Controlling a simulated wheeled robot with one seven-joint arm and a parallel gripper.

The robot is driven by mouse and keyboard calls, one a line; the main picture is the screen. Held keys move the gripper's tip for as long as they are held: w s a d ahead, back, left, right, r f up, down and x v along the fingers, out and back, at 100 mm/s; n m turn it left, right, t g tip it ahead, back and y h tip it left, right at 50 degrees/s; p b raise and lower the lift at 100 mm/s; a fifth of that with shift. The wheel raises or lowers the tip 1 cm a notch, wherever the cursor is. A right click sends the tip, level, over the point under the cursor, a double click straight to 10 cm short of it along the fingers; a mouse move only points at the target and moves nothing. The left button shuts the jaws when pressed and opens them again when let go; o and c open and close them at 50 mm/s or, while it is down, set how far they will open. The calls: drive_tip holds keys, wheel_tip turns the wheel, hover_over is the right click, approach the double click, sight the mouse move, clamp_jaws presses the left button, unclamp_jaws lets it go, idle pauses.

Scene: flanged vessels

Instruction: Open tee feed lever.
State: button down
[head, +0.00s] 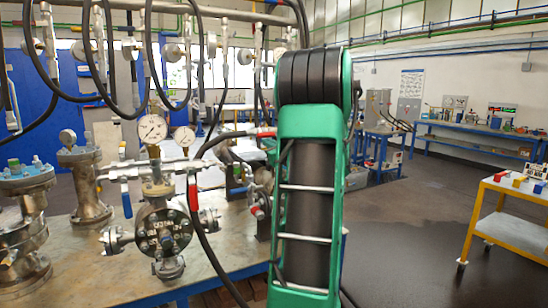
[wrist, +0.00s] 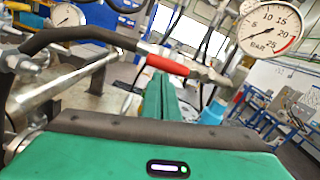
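A steel flanged vessel (head: 163,238) with pipe branches stands on the bench. A lever with a blue grip (head: 126,200) hangs down at its left, and one with a red grip (head: 193,193) hangs down at its right. No label tells me which is the tee feed lever. In the wrist view a red sleeve (wrist: 168,65) lies beyond the fingertips, in line with a black hose; I cannot tell whether they touch. My gripper (wrist: 162,78) has its green fingers close together, with nothing visible between them. My arm hides the gripper in the head view.
Pressure gauges (head: 152,129) sit above the vessel; a large gauge (wrist: 270,27) is at the upper right of the wrist view. Black hoses (head: 105,85) loop down from overhead. Other flanged vessels (head: 88,190) stand to the left. A yellow cart (head: 505,215) stands right, with open floor before it.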

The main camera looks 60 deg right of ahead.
drive_tip(key=shift+a+r, duration=0.1)
drive_tip(key=shift+r, duration=0.05)
idle(0.5)
drive_tip(key=s+a+f, duration=0.4)
drive_tip(key=s+a, duration=0.1)
drive_tip(key=s, duration=0.4)
drive_tip(key=shift+s+f, duration=0.15)
drive_tip(key=shift+f, duration=0.15)
